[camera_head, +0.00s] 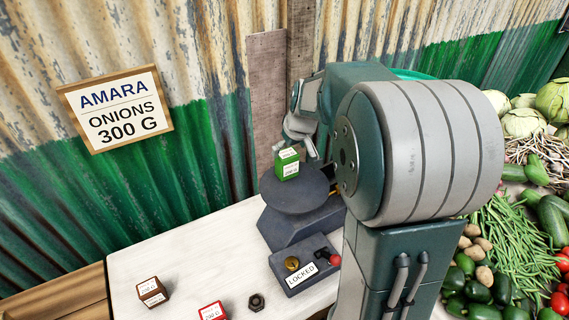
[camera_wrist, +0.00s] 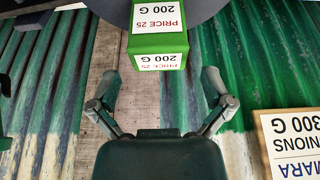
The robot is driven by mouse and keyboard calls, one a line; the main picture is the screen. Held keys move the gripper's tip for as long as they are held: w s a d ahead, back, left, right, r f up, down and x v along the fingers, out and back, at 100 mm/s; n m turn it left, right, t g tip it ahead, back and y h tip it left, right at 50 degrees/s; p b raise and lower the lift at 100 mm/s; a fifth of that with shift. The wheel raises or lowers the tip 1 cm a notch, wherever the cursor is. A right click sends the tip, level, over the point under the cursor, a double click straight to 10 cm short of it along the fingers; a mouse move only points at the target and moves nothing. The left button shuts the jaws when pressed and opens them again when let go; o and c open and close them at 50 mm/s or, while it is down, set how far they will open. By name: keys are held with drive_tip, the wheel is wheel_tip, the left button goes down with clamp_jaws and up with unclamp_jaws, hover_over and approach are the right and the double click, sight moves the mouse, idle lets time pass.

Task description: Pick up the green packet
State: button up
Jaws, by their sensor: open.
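The green packet (camera_head: 287,164) sits on the dark round pan of the scale (camera_head: 299,194) in the head view. Its white labels read 200 G. In the wrist view the green packet (camera_wrist: 158,44) is at the top centre, with labels reading PRICE 25 and 200 G. My gripper (camera_head: 302,146) is just above and behind the packet in the head view. In the wrist view my gripper (camera_wrist: 161,84) has its two fingers spread wide, and the packet lies just beyond the tips, between their lines. The fingers do not appear to touch it.
A box marked LOCKED (camera_head: 303,267) with a red-handled lever stands before the scale. A brown packet (camera_head: 152,291), a red packet (camera_head: 213,311) and a dark nut (camera_head: 256,302) are on the white counter (camera_head: 205,257). A sign (camera_head: 116,109) hangs on the corrugated wall. Vegetables (camera_head: 515,235) lie right.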

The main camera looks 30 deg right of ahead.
sight(287, 154)
drive_tip(key=x, duration=0.5)
drive_tip(key=shift+w+d+f, duration=0.1)
drive_tip(key=shift+w+f, duration=0.15)
drive_tip(key=c, duration=1.1)
